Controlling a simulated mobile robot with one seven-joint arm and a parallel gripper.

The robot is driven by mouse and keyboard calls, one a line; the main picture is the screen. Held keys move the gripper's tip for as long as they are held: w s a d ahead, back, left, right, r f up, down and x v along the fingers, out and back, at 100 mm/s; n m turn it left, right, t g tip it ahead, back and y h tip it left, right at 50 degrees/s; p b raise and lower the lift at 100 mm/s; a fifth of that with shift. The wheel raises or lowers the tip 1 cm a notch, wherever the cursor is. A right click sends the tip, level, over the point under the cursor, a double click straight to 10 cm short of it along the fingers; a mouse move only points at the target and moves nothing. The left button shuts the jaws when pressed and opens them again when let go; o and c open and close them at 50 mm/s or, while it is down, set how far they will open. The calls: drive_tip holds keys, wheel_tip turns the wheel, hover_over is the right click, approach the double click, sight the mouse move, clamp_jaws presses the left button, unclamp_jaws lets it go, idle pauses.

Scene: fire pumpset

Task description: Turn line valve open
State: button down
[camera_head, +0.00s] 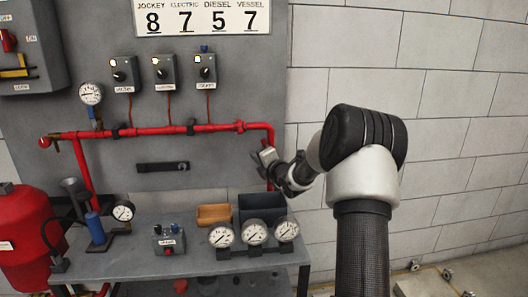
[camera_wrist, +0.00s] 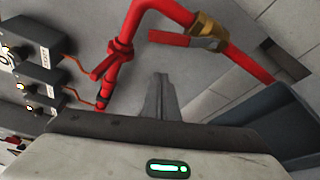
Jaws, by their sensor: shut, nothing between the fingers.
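The line valve appears to be the brass fitting (camera_wrist: 208,30) on the red pipe in the wrist view. Its flat red lever (camera_wrist: 183,40) points left from the brass body, at an angle to the pipe. My gripper (camera_wrist: 163,80) is shut and empty, its fingertips below the lever in that picture, apart from it. In the head view my gripper (camera_head: 266,155) is in front of the vertical red pipe at the right end of the line and hides the valve there.
The red pipe (camera_head: 160,130) runs along the grey panel. Below my gripper, a dark blue bin (camera_head: 262,205), a tan bin (camera_head: 213,214) and gauges (camera_head: 254,233) stand on the table (camera_head: 200,265). Switch boxes (camera_wrist: 38,50) are at left in the wrist view. The white wall at right is clear.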

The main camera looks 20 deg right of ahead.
sight(265, 143)
drive_tip(key=w+d, duration=0.1)
drive_tip(key=w+d+r, duration=0.1)
drive_tip(key=d, duration=0.1)
drive_tip(key=shift+w+d, duration=0.2)
drive_tip(key=shift+w, duration=0.05)
drive_tip(key=shift+d+r, duration=0.1)
drive_tip(key=shift+r, duration=0.05)
drive_tip(key=d+m+p, duration=0.1)
drive_tip(key=p, duration=0.1)
drive_tip(key=d+r+m+t+p, duration=0.1)
drive_tip(key=p, duration=0.1)
drive_tip(key=shift+s+r+m, duration=0.1)
drive_tip(key=shift+s+m, duration=0.2)
drive_tip(key=shift+m, duration=0.1)
drive_tip(key=shift+s+d+m+t+p, duration=0.1)
drive_tip(key=shift+d+m+t+p, duration=0.3)
drive_tip(key=shift+m, duration=0.4)
drive_tip(key=shift+a, duration=0.1)
